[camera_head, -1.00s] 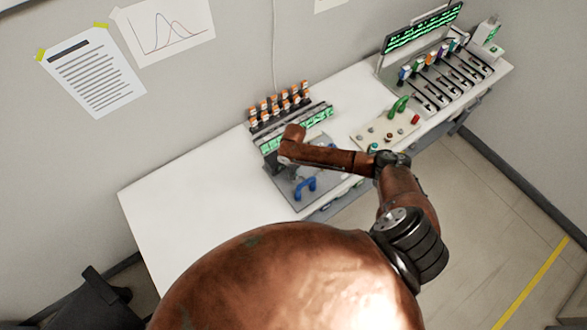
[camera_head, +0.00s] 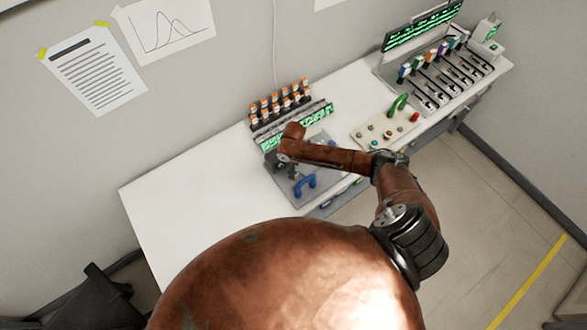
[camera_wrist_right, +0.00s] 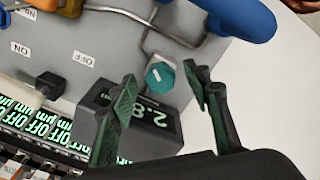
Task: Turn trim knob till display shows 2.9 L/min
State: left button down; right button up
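The teal trim knob (camera_wrist_right: 160,76), with a white pointer mark, stands on a grey panel in the right wrist view. Beside it is a dark display box (camera_wrist_right: 168,140) with pale green digits; they seem to read 2.8, partly covered by a finger. My right gripper (camera_wrist_right: 160,75) is open, its two dark green fingers apart. The knob appears between the fingertips in this view, with no visible contact. In the head view my right forearm covers part of the panel (camera_head: 325,190), and the knob cannot be made out. My left gripper is not in view.
A large blue handle (camera_wrist_right: 238,14) and bent metal tubes lie close to the knob. A green-lit strip (camera_wrist_right: 40,130) runs along the panel's edge. Orange-capped vials (camera_head: 280,102) stand behind. The white table (camera_head: 195,190) is clear at left.

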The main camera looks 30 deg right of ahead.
notch_tip(320, 180, up, 12)
dwell(0.6)
dwell(0.5)
